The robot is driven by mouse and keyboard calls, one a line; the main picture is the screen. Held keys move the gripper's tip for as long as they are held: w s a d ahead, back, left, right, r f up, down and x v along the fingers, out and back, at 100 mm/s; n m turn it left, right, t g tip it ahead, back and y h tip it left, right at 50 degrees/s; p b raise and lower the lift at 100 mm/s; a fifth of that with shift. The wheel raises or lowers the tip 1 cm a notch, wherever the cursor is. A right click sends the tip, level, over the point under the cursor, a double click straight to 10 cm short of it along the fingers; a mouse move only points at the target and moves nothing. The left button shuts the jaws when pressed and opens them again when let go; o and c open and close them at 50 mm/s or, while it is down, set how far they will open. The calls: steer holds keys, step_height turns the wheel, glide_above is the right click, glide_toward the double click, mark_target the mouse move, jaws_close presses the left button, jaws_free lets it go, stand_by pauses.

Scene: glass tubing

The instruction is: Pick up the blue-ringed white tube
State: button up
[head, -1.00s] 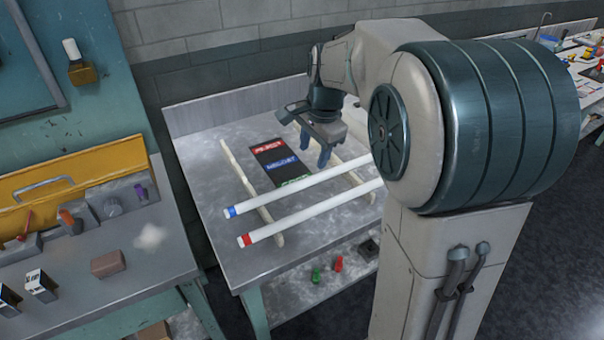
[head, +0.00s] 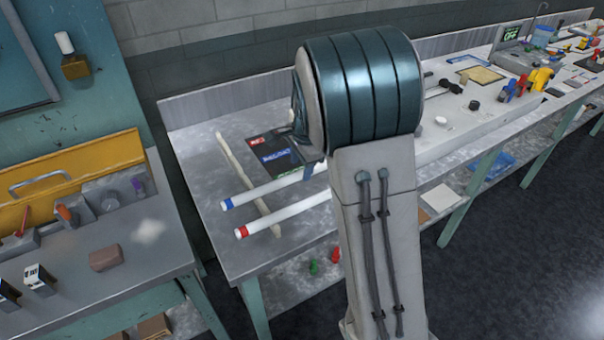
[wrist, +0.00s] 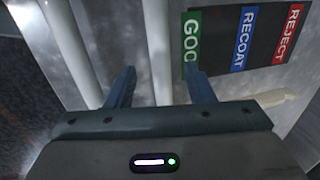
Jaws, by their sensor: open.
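The blue-ringed white tube (head: 265,193) lies across a cream rail on the bench, its blue ring at the left end. The red-ringed white tube (head: 285,219) lies parallel in front of it. In the wrist view my gripper (wrist: 159,80) is open. A white tube (wrist: 157,45), the one nearer the label board, runs between its fingers without being gripped; it appears to be the blue-ringed one, but its ring is out of view. The other tube (wrist: 72,45) is left of the fingers.
A dark board (head: 277,150) with REJECT, RECOAT and green labels lies behind the tubes; it also shows in the wrist view (wrist: 262,15). The cream rail (head: 235,160) crosses under the tubes. A long bench with equipment (head: 470,115) extends right.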

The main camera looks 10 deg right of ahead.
mark_target(300, 172)
steer(key=shift+w+f, duration=0.2)
steer(key=shift+f, duration=0.55)
steer(key=shift+w+f, duration=0.15)
steer(key=shift+f, duration=0.6)
jaws_close()
steer(key=shift+r, duration=0.15)
